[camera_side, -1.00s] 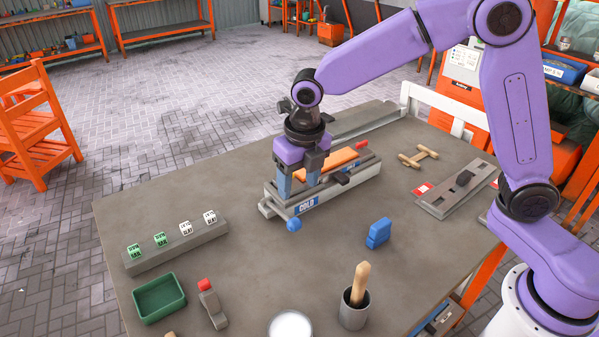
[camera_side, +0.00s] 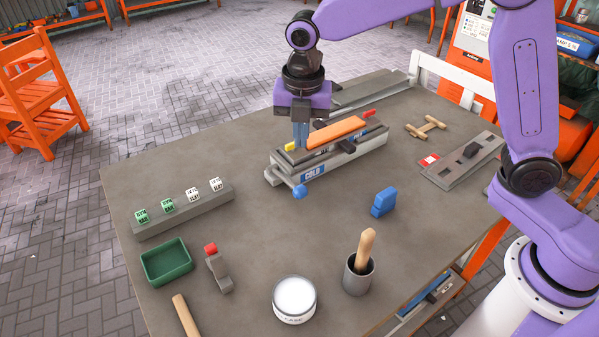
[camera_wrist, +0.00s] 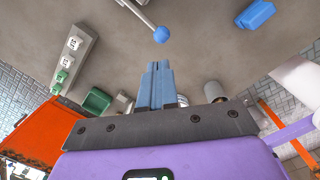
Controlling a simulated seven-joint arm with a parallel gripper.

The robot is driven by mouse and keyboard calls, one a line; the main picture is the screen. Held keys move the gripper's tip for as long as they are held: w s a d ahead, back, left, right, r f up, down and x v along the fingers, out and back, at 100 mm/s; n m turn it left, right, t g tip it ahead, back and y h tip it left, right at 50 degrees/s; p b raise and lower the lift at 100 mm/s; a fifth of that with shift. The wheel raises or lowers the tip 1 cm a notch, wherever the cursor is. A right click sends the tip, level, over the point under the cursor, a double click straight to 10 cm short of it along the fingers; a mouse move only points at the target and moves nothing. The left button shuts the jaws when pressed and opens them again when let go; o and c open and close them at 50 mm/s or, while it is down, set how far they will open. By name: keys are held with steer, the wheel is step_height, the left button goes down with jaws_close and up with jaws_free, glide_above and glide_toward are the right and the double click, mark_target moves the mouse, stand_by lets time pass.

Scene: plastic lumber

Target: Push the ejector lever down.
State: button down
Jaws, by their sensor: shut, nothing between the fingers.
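The grey mould (camera_side: 340,155) with an orange bar (camera_side: 337,131) along its top lies in the middle of the table. A lever with a blue ball end (camera_side: 299,192) sticks out at its near left end, below a COLD label. A yellow tip (camera_side: 291,146) and a red tip (camera_side: 369,113) show at its two ends. I cannot tell which of these is the ejector lever. My gripper (camera_side: 301,147) is shut and empty, pointing down at the left end of the mould; contact is unclear. In the wrist view, the blue ball (camera_wrist: 161,34) lies ahead of the closed fingers.
A blue block (camera_side: 384,202), a cup with a wooden handle (camera_side: 357,276) and a white-topped tin (camera_side: 294,299) stand in front. A green tray (camera_side: 167,262), a red-topped grey piece (camera_side: 218,270) and a rail with cubes (camera_side: 185,213) are at left. Bare table separates them.

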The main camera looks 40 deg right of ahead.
steer(key=m, duration=1)
glide_toward(302, 191)
steer(key=shift+g, duration=0.4)
steer(key=f, duration=0.2)
steer(key=w+f, duration=0.1)
steer(key=f, duration=0.1)
steer(key=w+f, duration=0.1)
steer(key=f, duration=0.1)
steer(key=shift+d+f, duration=0.1)
steer(key=shift+f, duration=0.2)
steer(key=shift+s+f, duration=0.3)
steer(key=shift+f, duration=0.2)
steer(key=shift+s+f, duration=0.25)
steer(key=shift+f, duration=0.3)
